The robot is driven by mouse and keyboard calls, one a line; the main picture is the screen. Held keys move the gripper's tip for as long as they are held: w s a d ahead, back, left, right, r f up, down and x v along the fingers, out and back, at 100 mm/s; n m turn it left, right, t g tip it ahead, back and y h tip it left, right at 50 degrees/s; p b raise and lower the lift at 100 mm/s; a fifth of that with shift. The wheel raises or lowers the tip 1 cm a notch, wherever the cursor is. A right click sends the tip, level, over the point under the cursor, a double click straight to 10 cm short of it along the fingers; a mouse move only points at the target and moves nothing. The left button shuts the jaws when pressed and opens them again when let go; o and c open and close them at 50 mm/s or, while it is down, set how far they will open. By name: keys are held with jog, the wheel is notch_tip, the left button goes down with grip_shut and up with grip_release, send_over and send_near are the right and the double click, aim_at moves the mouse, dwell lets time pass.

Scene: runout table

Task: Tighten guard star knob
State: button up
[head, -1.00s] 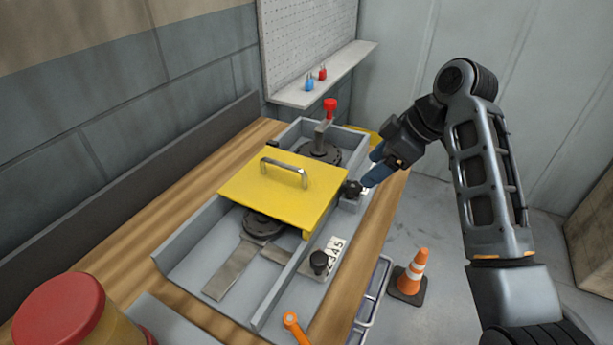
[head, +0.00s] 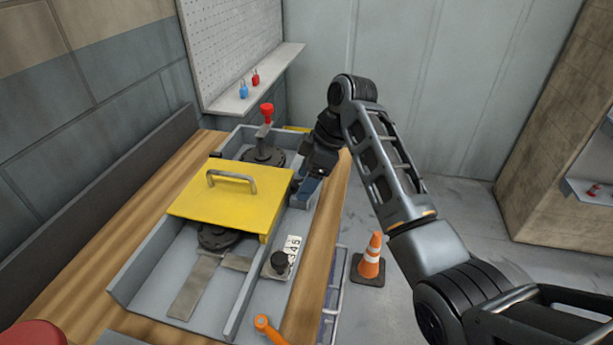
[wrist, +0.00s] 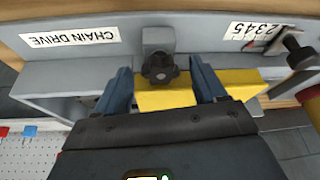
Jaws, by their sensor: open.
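The black star knob (wrist: 159,68) sits on a grey block at the side wall of the grey chain drive housing (wrist: 95,24). In the wrist view it lies between the two blue fingers of my gripper (wrist: 161,77), which is open. A gap shows on each side of the knob. The yellow guard (head: 225,205), with a grey handle (head: 232,178), covers the middle of the housing. It also shows below the knob in the wrist view (wrist: 168,98). In the head view my gripper (head: 308,190) is at the guard's right side and largely hides the knob.
A second black knob (head: 279,262) stands near the number plate (head: 294,247). A red-topped lever (head: 267,113) rises behind the guard. An orange handle (head: 268,327) is at the front. A traffic cone (head: 372,255) stands on the floor to the right, with free floor around it.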

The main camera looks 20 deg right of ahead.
jog(key=c, duration=1.1)
jog(key=shift+o, duration=0.2)
jog(key=shift+s+m, duration=0.1)
jog(key=shift+m, duration=0.2)
jog(key=shift+s+a+m+t+h, duration=0.15)
jog(key=shift+m+t+h, duration=0.3)
jog(key=shift+m, duration=0.9)
jog(key=shift+s+a+m+t+h, duration=0.1)
jog(key=shift+m+t+h, duration=0.3)
jog(key=shift+m, duration=0.95)
jog(key=o, duration=1.1)
jog(key=shift+c, duration=0.2)
